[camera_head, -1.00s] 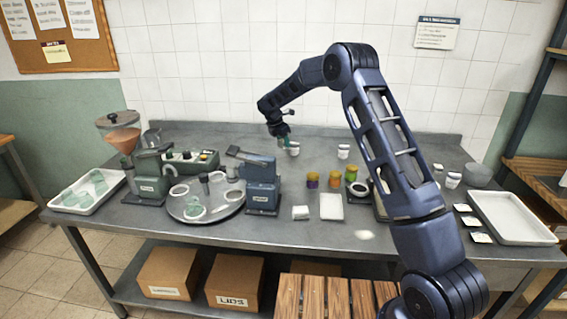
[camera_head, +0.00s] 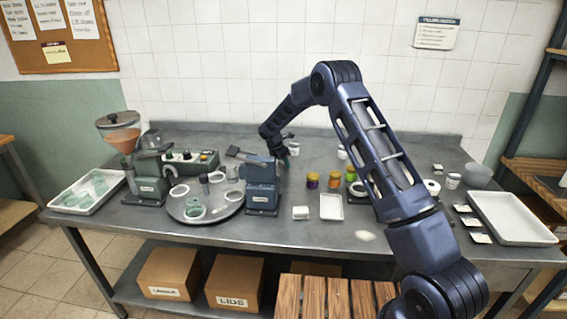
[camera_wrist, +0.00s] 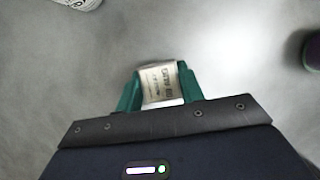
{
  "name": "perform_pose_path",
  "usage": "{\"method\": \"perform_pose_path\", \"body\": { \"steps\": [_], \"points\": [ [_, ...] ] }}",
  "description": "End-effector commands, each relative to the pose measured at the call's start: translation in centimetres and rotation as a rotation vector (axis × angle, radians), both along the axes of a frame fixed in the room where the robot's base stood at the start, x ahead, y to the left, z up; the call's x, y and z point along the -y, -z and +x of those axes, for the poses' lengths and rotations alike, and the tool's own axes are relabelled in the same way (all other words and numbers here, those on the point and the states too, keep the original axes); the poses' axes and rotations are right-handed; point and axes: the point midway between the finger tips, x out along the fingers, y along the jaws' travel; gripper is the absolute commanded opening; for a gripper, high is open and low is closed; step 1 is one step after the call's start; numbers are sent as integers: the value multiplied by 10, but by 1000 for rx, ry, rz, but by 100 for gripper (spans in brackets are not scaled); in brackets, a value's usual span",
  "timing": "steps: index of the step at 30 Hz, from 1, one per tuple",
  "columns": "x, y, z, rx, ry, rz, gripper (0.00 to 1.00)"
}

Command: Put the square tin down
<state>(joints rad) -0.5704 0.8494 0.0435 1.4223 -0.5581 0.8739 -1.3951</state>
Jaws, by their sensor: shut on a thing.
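My gripper (camera_wrist: 162,92) is shut on the square tin (camera_wrist: 160,82), a small tin with a cream label and a pale metal edge, held between teal fingers in the wrist view. In the head view my gripper (camera_head: 285,158) is over the middle of the steel table (camera_head: 270,235), just right of the blue-grey machine and left of the coloured jars.
The blue-grey machine (camera_head: 262,185) is close on the left. A small white tray (camera_head: 331,207) lies in front. Bare table surrounds the tin in the wrist view.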

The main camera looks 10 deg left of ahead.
Motion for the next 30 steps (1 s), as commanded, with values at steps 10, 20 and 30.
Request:
{"method": "perform_pose_path", "body": {
  "steps": [10,20,30],
  "points": [
    [0,2,0,0,0,0,51],
    [0,1,0,0,1,0,60],
    [-11,-37,-10,2,0,2,60]
  ]
}}
